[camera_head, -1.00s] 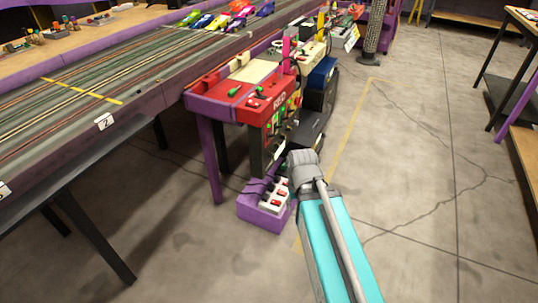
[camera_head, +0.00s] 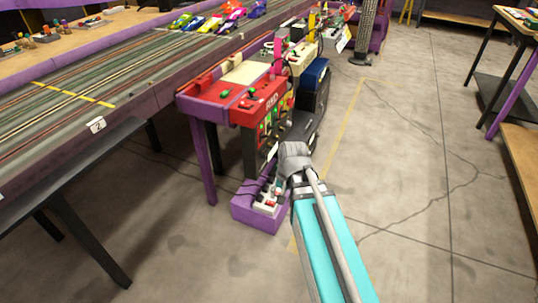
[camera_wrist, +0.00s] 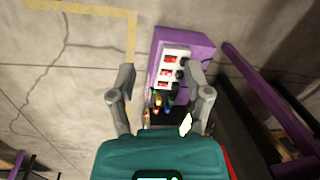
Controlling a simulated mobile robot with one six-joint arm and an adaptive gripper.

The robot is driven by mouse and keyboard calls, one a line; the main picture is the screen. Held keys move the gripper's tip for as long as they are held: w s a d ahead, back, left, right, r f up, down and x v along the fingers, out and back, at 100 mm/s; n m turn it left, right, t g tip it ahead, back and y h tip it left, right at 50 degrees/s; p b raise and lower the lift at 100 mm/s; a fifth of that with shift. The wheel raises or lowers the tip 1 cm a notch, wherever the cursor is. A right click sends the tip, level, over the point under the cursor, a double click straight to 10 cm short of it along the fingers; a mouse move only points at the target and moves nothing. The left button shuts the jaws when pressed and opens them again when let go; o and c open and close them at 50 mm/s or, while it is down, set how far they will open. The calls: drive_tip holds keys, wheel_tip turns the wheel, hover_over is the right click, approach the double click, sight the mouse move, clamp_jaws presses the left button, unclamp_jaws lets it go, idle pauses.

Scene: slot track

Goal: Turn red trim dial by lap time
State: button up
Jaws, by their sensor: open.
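The red control station (camera_head: 262,100) stands beside the slot track, with green-topped controls on its top and small coloured controls on its front panel. I cannot tell which of these is the trim dial. My gripper (camera_wrist: 165,80) is open and empty in the wrist view, pointing down. Between and beyond its fingers are a purple box (camera_wrist: 201,42) with a white power strip (camera_wrist: 172,66) and a few small coloured knobs. In the head view my arm's wrist hides part of the station's lower front, and the fingers are mostly hidden.
The purple box (camera_head: 243,213) sits on the floor under the station. Dark boxes stand behind the station's front. The slot track (camera_head: 60,120) with several toy cars (camera_head: 210,20) runs along the left. The floor (camera_head: 400,190) to the right is clear.

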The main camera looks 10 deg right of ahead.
drive_tip(key=w+d+r+m+t+y, duration=0.2)
drive_tip(key=w+d+m+y, duration=0.1)
drive_tip(key=w+m, duration=0.8)
drive_tip(key=m+t+y, duration=0.3)
drive_tip(key=m, duration=0.7)
approach(266, 155)
drive_tip(key=r+v, duration=0.1)
drive_tip(key=v, duration=0.3)
drive_tip(key=shift+a+p, duration=0.1)
drive_tip(key=shift+p, duration=0.2)
drive_tip(key=shift+w+f, duration=0.1)
drive_tip(key=shift+f, duration=0.05)
drive_tip(key=b+x, duration=0.8)
drive_tip(key=x, duration=0.3)
drive_tip(key=shift+f+b, duration=0.3)
drive_tip(key=shift+f, duration=0.1)
drive_tip(key=shift+b+x, duration=0.6)
drive_tip(key=shift+x, duration=0.45)
